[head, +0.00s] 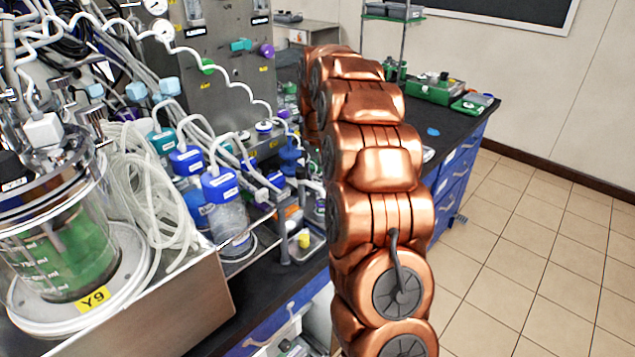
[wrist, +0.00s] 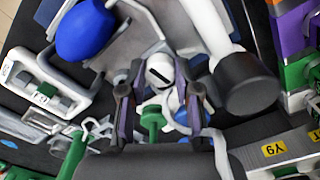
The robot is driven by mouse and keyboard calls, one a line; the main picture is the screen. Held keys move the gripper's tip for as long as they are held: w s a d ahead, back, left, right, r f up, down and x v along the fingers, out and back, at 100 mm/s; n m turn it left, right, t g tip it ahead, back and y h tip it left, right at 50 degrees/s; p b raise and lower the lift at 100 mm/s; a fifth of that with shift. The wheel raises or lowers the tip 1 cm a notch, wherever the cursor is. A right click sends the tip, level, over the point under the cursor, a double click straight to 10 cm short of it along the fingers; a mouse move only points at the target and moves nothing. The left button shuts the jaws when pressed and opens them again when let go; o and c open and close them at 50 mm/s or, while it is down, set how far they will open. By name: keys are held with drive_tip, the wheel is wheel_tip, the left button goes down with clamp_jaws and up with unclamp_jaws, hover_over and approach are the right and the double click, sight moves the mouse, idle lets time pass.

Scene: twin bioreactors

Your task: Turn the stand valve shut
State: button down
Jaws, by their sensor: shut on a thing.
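In the wrist view, my gripper (wrist: 160,100) has its two dark fingers on either side of a white rounded piece with a dark slot (wrist: 160,70), which appears to be the stand valve. The fingers are closed on it. Green and blue parts show just below it, between the fingers, and a white tube runs down beside the right finger. The exact contact and the valve's angle are hard to make out. In the head view my copper arm hides my gripper and the valve.
In the head view, a glass vessel of green liquid (head: 65,250), blue-capped bottles (head: 222,190) and tubing crowd the left. The tiled floor (head: 540,250) at right is clear.

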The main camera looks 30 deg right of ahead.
sight(318, 181)
drive_tip(key=shift+m+b, duration=0.3)
drive_tip(key=shift+m, duration=0.5)
drive_tip(key=c, duration=0.8)
unclamp_jaws()
drive_tip(key=shift+r, duration=0.15)
drive_tip(key=shift+r, duration=5.85)
